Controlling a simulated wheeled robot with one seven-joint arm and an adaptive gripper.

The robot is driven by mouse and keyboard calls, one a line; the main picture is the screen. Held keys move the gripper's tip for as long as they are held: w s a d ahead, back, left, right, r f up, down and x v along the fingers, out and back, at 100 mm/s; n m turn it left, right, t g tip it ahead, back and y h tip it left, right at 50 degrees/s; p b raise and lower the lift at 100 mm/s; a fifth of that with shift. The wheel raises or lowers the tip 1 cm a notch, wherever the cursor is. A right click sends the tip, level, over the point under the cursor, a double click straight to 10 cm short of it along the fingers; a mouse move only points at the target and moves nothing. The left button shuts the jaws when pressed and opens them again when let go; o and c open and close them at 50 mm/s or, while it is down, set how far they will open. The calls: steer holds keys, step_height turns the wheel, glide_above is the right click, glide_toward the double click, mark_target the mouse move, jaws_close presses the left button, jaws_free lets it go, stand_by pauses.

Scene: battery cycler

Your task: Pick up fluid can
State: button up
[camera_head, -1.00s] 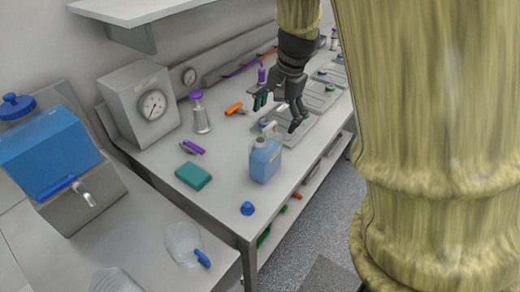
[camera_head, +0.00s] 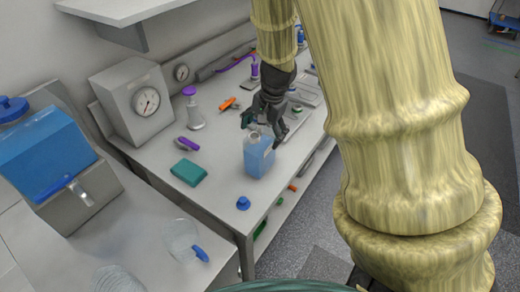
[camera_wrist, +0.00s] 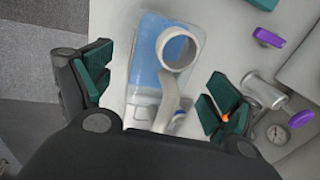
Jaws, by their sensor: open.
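The fluid can (camera_head: 259,158) is a clear-walled can with blue fluid, standing upright on the grey workbench (camera_head: 222,170) near its front edge. In the wrist view the can (camera_wrist: 146,68) is seen from above, with its round white open neck and a pale handle. My gripper (camera_head: 265,130) is open just above and behind the can in the head view. In the wrist view its green-padded fingers (camera_wrist: 158,92) stand apart on either side of the can's near part, and nothing is clamped between them.
A blue cap (camera_head: 243,203) and a green sponge-like block (camera_head: 188,172) lie on the bench left of the can. A purple-topped bottle (camera_head: 194,112) and a gauge box (camera_head: 138,102) stand behind. A blue-fluid dispenser (camera_head: 45,150) is at the left.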

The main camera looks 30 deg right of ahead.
steer(key=shift+f, duration=0.65)
steer(key=c, duration=1.8)
steer(key=shift+r, duration=0.15)
steer(key=shift+c, duration=0.2)
